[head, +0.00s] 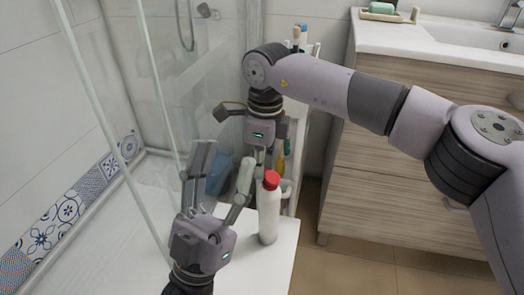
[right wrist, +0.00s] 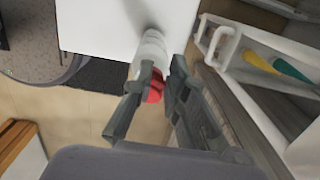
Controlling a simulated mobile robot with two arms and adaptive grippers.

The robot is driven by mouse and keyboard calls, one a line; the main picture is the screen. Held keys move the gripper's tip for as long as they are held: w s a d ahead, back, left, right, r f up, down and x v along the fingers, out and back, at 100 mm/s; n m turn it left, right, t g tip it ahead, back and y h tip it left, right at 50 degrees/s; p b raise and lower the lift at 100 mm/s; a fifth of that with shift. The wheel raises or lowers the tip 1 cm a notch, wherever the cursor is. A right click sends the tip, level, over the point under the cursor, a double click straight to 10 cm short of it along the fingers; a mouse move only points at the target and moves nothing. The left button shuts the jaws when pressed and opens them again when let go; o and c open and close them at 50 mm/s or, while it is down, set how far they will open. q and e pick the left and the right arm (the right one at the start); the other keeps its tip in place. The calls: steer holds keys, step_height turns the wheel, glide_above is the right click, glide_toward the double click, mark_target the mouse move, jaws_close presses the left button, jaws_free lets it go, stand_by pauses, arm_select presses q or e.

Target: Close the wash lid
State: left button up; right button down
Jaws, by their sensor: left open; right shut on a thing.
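A white wash bottle (head: 268,222) stands upright on the right part of a white tabletop (head: 265,275), and the right wrist view also shows it (right wrist: 152,48). Its red lid (head: 271,180) sits at the top of the bottle; whether it is fully seated cannot be told. My right gripper (head: 267,165) comes down from above and is shut on the red lid, which shows between its fingers in the right wrist view (right wrist: 153,92). My left gripper (head: 222,165) is open and empty, just left of the bottle, fingers pointing up and away.
A white holder (right wrist: 222,45) with yellow and green items stands beyond the table. A glass shower screen (head: 130,130) is on the left. A wooden vanity (head: 400,170) with a sink stands at the right. Bare floor (head: 340,265) lies between. The table's front left is clear.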

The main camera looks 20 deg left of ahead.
arm_select(q)
steer(key=w+f+g+y+p, duration=0.3)
steer(key=w+f+g, duration=0.5)
steer(key=f, duration=0.2)
steer(key=shift+d+f, duration=0.25)
steer(key=shift+f, duration=0.15)
arm_select(e)
steer(key=shift+a+f+h, duration=0.2)
steer(key=shift+a+h, duration=0.05)
steer(key=shift+h, duration=0.65)
arm_select(q)
steer(key=shift+a, duration=0.1)
arm_select(e)
steer(key=c, duration=1.2)
jaws_free()
